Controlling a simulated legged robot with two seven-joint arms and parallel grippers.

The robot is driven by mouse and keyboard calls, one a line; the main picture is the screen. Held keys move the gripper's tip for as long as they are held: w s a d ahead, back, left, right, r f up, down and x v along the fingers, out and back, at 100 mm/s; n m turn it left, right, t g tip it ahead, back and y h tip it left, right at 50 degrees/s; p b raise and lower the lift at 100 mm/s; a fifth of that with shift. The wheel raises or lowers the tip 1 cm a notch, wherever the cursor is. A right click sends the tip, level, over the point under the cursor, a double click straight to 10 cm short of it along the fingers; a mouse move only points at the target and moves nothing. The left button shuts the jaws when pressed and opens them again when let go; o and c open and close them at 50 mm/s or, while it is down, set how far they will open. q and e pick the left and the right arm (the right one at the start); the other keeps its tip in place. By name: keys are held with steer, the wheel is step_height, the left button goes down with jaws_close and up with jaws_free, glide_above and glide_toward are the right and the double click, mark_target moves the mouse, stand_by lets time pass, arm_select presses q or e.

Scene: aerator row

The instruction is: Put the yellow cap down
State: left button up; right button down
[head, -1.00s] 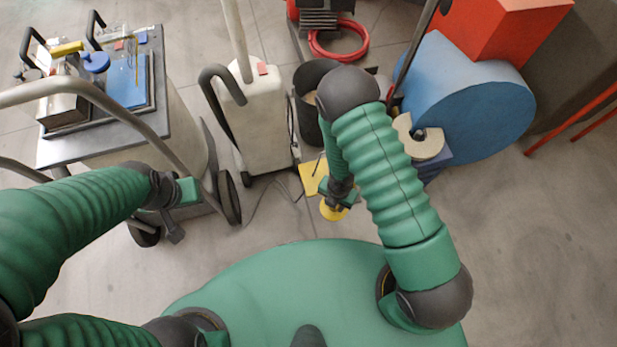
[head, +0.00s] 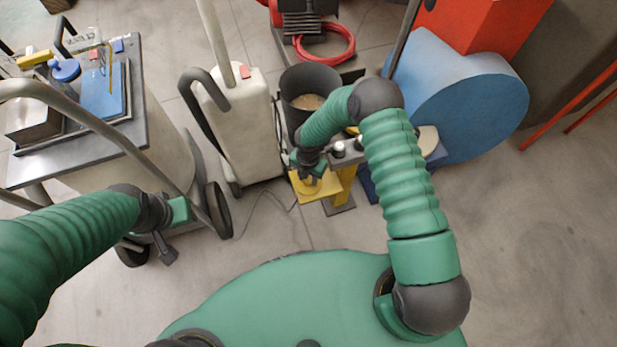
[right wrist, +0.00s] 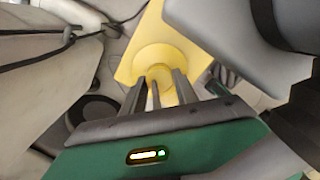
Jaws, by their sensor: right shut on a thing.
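The yellow cap (head: 309,187) is round and sits at the tips of my right gripper (head: 308,176), which is shut on it. In the right wrist view the cap (right wrist: 153,57) is between the fingers (right wrist: 158,78), in front of a flat yellow plate (right wrist: 182,42). In the head view the cap is over the yellow plate (head: 327,188). I cannot tell whether cap and plate touch. My left gripper (head: 178,213) is at the left, beside the cart and away from the cap; its finger opening is not clear.
A dark bucket (head: 293,112) stands behind the plate, and a pale wheeled machine (head: 238,130) is to its left. A grey post-like fixture with knobs (head: 346,151) is close to the right. A tool cart (head: 140,130) is at left, a blue drum (head: 465,95) at right.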

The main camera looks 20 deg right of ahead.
steer(key=shift+f, duration=0.15)
steer(key=c, duration=1.2)
jaws_free()
steer(key=shift+c, duration=0.2)
steer(key=o, duration=0.3)
